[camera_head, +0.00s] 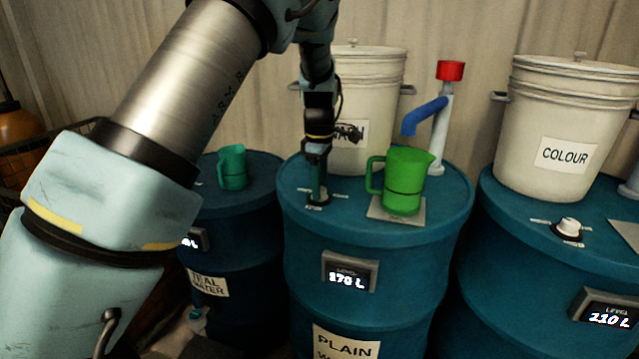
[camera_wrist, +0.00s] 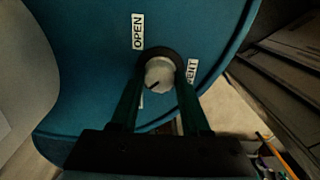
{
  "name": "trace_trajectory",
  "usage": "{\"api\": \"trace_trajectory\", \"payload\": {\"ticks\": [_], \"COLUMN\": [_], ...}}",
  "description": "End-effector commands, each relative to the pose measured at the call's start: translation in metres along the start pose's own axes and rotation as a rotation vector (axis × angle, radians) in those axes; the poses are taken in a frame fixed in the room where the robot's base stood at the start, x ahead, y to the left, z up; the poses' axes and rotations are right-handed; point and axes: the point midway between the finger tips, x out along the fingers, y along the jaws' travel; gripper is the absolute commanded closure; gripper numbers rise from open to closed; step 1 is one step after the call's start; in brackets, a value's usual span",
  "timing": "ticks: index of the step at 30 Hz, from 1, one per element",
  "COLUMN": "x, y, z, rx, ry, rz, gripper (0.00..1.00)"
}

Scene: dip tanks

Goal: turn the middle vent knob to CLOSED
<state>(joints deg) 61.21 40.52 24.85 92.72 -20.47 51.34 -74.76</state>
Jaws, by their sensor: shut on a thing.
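The middle vent knob (camera_wrist: 159,76) is a pale round knob on a dark collar, on top of the blue PLAIN drum (camera_head: 296,226). My gripper (camera_head: 318,194) reaches down onto it from above and is shut on it. In the wrist view, one finger lies on each side of the knob. A short dark mark on the knob's face points toward the lower left of that view. The OPEN label (camera_wrist: 138,32) is above and left of the knob. A label reading "ENT" shows at its right. Another label below left is mostly hidden by a finger.
A green jug (camera_head: 404,182) stands on a plate just right of my gripper. Behind it are a white lidded bucket (camera_head: 369,75) and a blue spout with a red top (camera_head: 450,71). The right drum has its own knob (camera_head: 568,228); the left drum carries a teal jug (camera_head: 233,168).

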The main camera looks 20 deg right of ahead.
Motion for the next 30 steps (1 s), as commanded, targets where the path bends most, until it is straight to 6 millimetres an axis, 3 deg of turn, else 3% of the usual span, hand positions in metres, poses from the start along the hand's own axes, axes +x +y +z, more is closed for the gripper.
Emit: {"api": "trace_trajectory", "payload": {"ticks": [17,18,25,30], "x": [-0.0011,-0.0011,-0.0006,-0.0002], "y": [0.0009,0.0009,0.0005,0.0003], "z": [-0.0003,-0.0003,-0.0002,-0.0001], "rx": [-0.034,-0.034,-0.033,-0.032], "ry": [0.0,0.0,0.0,0.0], "rz": [0.003,0.003,0.002,0.001], "gripper": [1.0,0.51,0.26,0.23]}}
